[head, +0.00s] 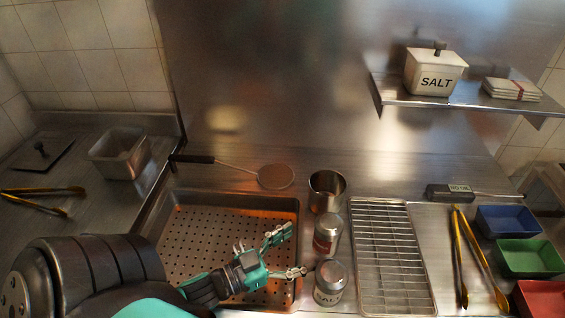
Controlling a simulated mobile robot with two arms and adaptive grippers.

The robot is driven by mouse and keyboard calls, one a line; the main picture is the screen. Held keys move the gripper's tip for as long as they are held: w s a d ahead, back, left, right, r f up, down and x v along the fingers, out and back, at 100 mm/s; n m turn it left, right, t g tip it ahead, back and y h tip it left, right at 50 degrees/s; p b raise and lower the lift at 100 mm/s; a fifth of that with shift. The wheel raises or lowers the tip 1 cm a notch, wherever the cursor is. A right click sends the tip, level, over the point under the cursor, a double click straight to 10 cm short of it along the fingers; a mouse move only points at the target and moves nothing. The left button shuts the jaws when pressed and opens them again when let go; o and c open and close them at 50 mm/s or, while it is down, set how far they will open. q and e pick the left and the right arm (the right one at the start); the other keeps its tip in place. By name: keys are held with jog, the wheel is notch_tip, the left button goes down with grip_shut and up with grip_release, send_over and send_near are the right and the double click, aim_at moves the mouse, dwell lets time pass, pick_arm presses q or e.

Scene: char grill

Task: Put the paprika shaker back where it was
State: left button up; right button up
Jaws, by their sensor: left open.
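A metal-topped shaker with a reddish body (323,243), which looks like the paprika shaker, stands upright on the steel counter just right of the perforated pan. A second shaker (330,283) with a metal lid and dark lettering that seems to read SALT stands in front of it. My left gripper (294,251) is open and empty over the pan's right side. Its fingers point right toward the two shakers, with a small apparent gap to the reddish one. My right gripper is not in view.
A steel cup (326,190) stands behind the reddish shaker. A wire rack (390,255) lies to the right, then tongs (470,260) and coloured trays (525,258). The perforated pan (190,240) is on the left. A shelf (455,102) above holds a salt box (434,75).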

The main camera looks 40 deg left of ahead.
pick_arm(q)
jog(key=shift+v, duration=1.65)
